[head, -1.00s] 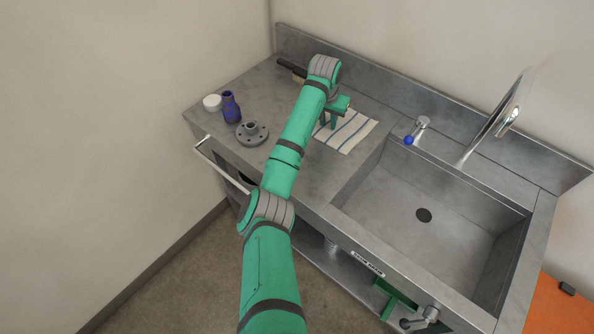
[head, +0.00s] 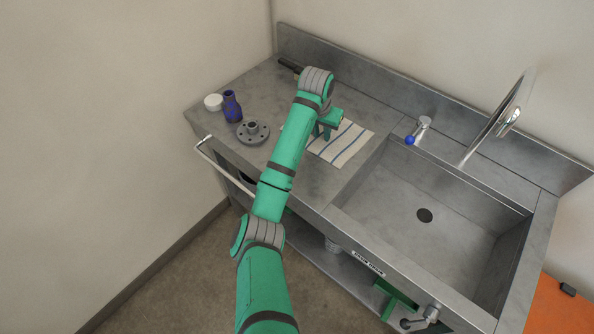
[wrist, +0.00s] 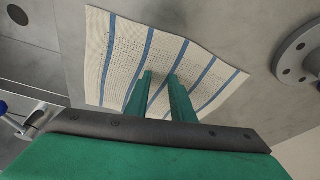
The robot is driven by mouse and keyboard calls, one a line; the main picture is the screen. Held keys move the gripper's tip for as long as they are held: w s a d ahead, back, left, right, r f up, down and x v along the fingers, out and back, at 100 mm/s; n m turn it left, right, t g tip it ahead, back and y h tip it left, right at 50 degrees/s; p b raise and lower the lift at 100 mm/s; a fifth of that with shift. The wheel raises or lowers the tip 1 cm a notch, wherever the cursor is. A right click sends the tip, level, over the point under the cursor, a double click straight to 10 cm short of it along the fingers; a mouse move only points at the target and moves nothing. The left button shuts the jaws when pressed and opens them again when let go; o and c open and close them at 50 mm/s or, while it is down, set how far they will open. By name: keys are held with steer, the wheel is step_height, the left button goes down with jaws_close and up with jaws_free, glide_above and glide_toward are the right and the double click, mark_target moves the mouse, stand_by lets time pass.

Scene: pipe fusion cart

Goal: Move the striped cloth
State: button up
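The striped cloth (head: 348,149), off-white with blue stripes, lies spread on the steel counter, left of the sink. My forearm and gripper hide its left part in the head view. In the wrist view the cloth (wrist: 120,48) looks mostly flat, with slightly wavy edges. My gripper (head: 322,133) points down over the cloth's left part. Its two green fingers (wrist: 160,76) stand apart, with cloth visible between the tips. The tips appear to rest on the cloth; I see no fold pinched between them.
The sink basin (head: 405,225) lies right of the cloth, with a blue-tipped tap handle (head: 411,139) and faucet (head: 500,120) behind. A grey flange (head: 252,132), blue bottle (head: 232,107) and white jar (head: 213,102) stand at left. A dark-handled brush (head: 290,66) lies at the back.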

mark_target(315, 149)
steer(key=shift+s+a, duration=0.25)
steer(key=shift+s, duration=0.3)
steer(key=shift+s+a, duration=0.25)
steer(key=shift+s, duration=0.25)
steer(key=shift+s+d, duration=0.2)
steer(key=shift+s, duration=0.4)
steer(key=shift+s+a, duration=0.75)
steer(key=shift+a, duration=0.1)
steer(key=shift+s+a, duration=0.3)
steer(key=shift+s, duration=0.65)
steer(key=shift+s+a, duration=0.25)
steer(key=shift+s, duration=0.65)
step_height(315, 149, up, 7)
steer(key=shift+w, duration=0.15)
